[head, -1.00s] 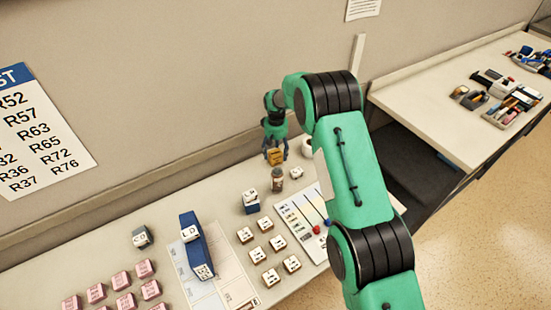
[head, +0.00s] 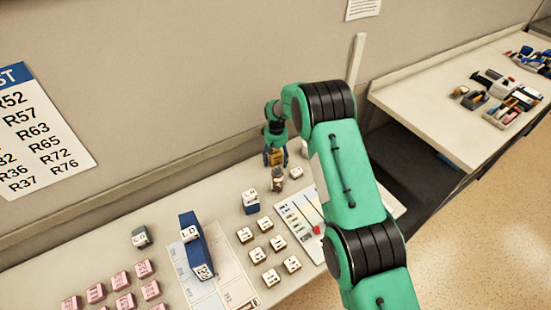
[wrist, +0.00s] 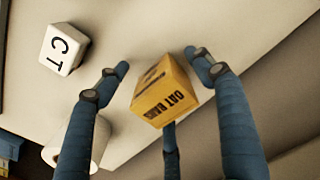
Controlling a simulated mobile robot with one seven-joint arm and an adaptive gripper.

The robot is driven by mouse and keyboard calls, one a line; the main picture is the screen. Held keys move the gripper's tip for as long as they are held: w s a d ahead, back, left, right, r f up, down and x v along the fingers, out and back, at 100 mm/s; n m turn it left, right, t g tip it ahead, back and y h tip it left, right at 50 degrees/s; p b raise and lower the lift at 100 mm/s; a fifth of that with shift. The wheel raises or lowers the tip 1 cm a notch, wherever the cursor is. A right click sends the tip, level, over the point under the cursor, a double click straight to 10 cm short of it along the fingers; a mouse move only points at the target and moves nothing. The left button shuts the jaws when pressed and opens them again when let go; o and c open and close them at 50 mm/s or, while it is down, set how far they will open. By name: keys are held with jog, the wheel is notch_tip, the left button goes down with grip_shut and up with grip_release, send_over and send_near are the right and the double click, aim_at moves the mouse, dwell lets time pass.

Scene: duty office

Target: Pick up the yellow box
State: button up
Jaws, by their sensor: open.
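The yellow box (wrist: 163,92), printed "OAT BARS", stands on the desk near the wall. In the wrist view it sits between the open fingers of my gripper (wrist: 160,80), with a gap on its left side and the right fingertip very close to its upper right edge. A third finger shows below it. In the head view my gripper (head: 275,150) is down at the back of the desk, and the yellow box (head: 272,158) is partly hidden by the fingers.
A white block marked "CT" (wrist: 63,49) and a white roll (wrist: 78,145) lie close by. White lettered blocks (head: 268,225), a blue holder (head: 195,245) and pink blocks (head: 121,281) occupy the nearer desk.

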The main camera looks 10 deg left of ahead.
aim_at(276, 153)
jog(key=c, duration=1)
jog(key=shift+o, duration=0.2)
jog(key=shift+r, duration=5)
